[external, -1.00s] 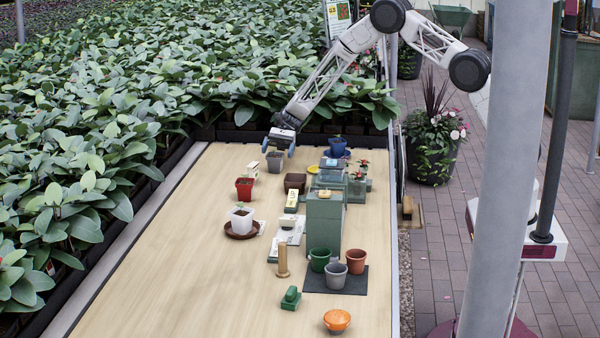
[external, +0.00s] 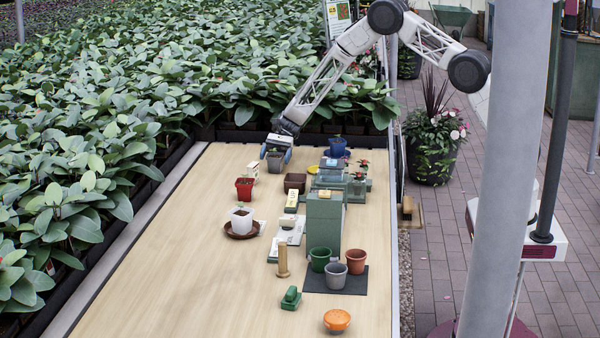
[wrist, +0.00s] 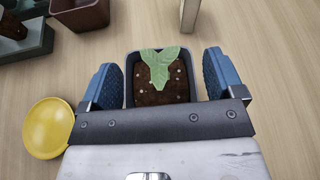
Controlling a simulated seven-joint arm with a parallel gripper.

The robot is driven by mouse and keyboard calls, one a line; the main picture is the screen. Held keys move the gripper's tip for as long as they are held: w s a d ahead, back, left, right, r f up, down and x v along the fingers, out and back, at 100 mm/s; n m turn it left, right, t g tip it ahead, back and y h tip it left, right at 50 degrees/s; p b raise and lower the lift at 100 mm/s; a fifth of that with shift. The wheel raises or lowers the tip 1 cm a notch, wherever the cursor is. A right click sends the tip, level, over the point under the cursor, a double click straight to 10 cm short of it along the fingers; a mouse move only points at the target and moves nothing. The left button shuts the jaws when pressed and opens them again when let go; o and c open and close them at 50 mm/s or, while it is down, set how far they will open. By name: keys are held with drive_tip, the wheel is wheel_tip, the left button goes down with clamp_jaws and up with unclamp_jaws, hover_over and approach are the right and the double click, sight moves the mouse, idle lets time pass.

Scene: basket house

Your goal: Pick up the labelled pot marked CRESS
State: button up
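A grey square pot (external: 275,164) with soil stands at the far end of the wooden table. In the wrist view the pot (wrist: 130,90) holds dark soil with pale specks and a green seedling (wrist: 160,66). My gripper (external: 276,153) is low over this pot. In the wrist view my gripper's (wrist: 164,80) two blue fingers are spread, one on each side of the pot, with a narrow gap on the right and little or none visible on the left. No CRESS lettering is readable on any pot.
A red pot (external: 244,189), a brown pot (external: 295,182) and a blue pot (external: 337,147) stand nearby. A yellow saucer (wrist: 48,128) is close to the left finger. A white pot (external: 241,219) and green blocks (external: 325,222) stand nearer the camera. The table's left side is clear.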

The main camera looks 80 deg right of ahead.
sight(275, 155)
drive_tip(key=c, duration=1.1)
drive_tip(key=shift+r, duration=0.15)
drive_tip(key=shift+r, duration=1.6)
drive_tip(key=s+a, duration=0.1)
drive_tip(key=s, duration=0.4)
drive_tip(key=s+a+r, duration=0.1)
drive_tip(key=s, duration=0.9)
drive_tip(key=shift+s+a+r, duration=0.3)
drive_tip(key=shift+s+a, duration=0.05)
drive_tip(key=shift+a, duration=0.05)
